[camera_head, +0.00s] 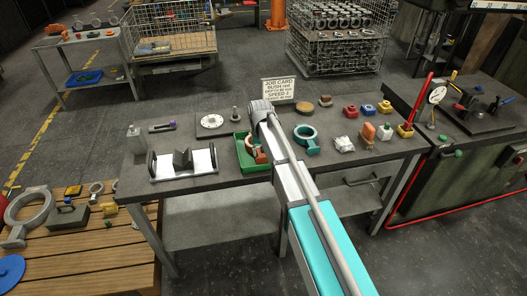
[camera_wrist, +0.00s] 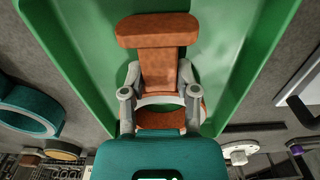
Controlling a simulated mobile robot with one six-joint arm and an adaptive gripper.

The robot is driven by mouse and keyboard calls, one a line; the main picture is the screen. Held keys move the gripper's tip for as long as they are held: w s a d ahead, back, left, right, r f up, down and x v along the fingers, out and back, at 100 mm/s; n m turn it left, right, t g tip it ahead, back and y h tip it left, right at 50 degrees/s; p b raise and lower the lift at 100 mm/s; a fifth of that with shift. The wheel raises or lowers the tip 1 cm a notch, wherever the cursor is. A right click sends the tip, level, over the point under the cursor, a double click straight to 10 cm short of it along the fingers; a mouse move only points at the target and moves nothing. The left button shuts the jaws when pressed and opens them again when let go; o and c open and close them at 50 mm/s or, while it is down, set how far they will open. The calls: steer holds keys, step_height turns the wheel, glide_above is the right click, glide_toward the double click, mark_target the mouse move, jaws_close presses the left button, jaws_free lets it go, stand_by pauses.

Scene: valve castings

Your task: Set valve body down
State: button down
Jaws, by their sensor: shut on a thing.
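The valve body (camera_wrist: 158,65) is a rust-orange casting with a wide flat end bar and a narrower stem, seen in the wrist view. My gripper (camera_wrist: 158,82) is shut on its stem, one finger on each side. The casting is over or inside a green tray (camera_wrist: 75,50); whether it touches the floor I cannot tell. A pale grey, rounded part shows behind the stem, partly hidden by the fingers. In the head view, orange of the casting (camera_head: 260,156) shows at the green tray (camera_head: 243,163), and my arm hides most of the gripper.
A teal ring (camera_head: 306,139) lies right of the tray, also in the wrist view (camera_wrist: 30,112). A V-block fixture (camera_head: 183,162) stands left on the dark bench. A job card (camera_head: 278,91) stands behind. Several small coloured parts sit at right. Bare bench lies between fixture and tray.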

steer(key=shift+c, duration=1.8)
jaws_free()
steer(key=shift+r, duration=0.1)
step_height(320, 180, up, 12)
steer(key=p, duration=1.2)
steer(key=shift+s+d, duration=0.1)
